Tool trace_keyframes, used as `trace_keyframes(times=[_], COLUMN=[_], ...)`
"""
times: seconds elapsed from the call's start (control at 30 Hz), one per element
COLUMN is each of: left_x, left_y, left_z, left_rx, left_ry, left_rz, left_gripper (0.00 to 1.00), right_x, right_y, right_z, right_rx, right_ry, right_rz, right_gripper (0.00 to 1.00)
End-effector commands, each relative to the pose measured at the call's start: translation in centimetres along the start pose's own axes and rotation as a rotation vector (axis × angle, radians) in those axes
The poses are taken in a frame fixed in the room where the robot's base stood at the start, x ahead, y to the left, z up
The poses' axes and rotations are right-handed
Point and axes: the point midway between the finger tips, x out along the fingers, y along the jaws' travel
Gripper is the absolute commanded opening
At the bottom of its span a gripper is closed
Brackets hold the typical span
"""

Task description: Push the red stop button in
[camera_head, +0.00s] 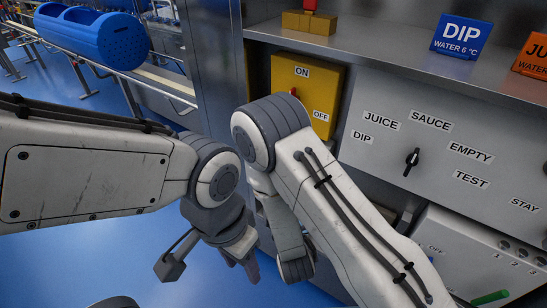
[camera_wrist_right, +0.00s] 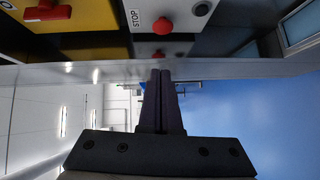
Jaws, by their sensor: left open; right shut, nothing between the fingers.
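The red stop button (camera_wrist_right: 163,25) shows in the right wrist view, a round knob on a pale plate beside a STOP label (camera_wrist_right: 135,19). My right gripper (camera_wrist_right: 161,72) is shut and empty. Its fingertips appear below the button in that picture, with a visible gap between them. The button does not show in the head view, and my right gripper's fingers cannot be seen there. My left gripper (camera_head: 209,264) hangs open and empty over the blue floor at the lower middle of the head view.
A yellow ON/OFF box (camera_head: 294,88) with a red handle is behind my right arm. A grey panel with a black selector knob (camera_head: 411,162) stands to the right. A metal shelf (camera_head: 390,52) holds a blue DIP sign (camera_head: 462,36). A blue tub (camera_head: 92,36) lies on a rail.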

Motion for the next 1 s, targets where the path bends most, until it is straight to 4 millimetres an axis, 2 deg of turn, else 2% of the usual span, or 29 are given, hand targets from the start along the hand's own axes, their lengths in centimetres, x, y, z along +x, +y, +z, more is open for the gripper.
trace_keyframes(times=[0.17,0.8,1.0], left_x=[1.4,10.8,13.8], left_y=[-0.1,-0.8,-1.0], left_z=[0.1,0.6,0.7], left_rx=[0.0,0.0,0.0], left_ry=[0.0,0.0,0.0], left_rz=[0.0,0.0,0.0], left_gripper=[0.5,0.5,0.5], right_x=[0.4,2.6,4.3], right_y=[-0.4,-0.7,-0.7], right_z=[0.0,0.1,0.1], right_rx=[0.004,0.003,0.004], right_ry=[-0.002,0.0,-0.002], right_rz=[0.002,0.005,0.005], right_gripper=[0.0,0.0,0.0])
